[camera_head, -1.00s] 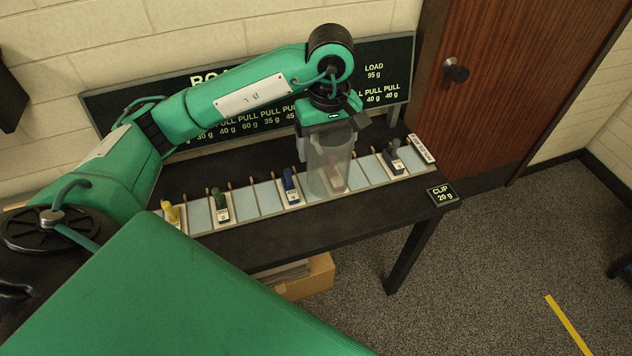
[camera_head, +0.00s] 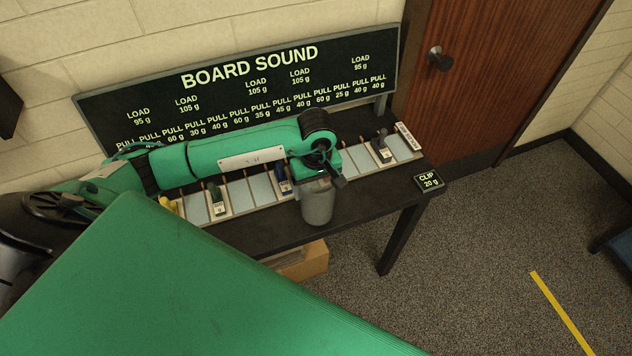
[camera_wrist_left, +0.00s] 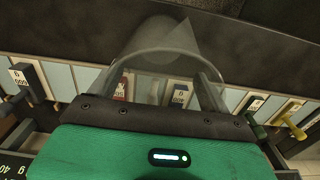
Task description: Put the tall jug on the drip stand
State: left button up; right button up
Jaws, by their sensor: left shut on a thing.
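The tall jug (camera_head: 318,205) is a grey, see-through cylinder. My left gripper (camera_head: 318,179) is shut on it near its top and holds it upright at the front part of the dark bench. I cannot tell whether its bottom touches the bench top. In the left wrist view the clear jug (camera_wrist_left: 165,58) fills the middle, with a pointed lip, and the strip shows through it. I cannot make out a drip stand in either view. My right gripper is not in view.
A pale divided strip (camera_head: 240,193) on the bench (camera_head: 270,234) bears green (camera_head: 217,198), blue (camera_head: 283,181), yellow (camera_head: 169,204) and dark (camera_head: 382,148) blocks. A BOARD SOUND panel (camera_head: 250,75) stands behind. A CLIP sign (camera_head: 429,182) sits at the right corner.

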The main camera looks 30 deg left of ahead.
pick_arm(q)
jog(key=shift+f, duration=0.1)
jog(key=shift+f+b, duration=0.1)
jog(key=shift+b, duration=0.2)
jog(key=o, duration=1)
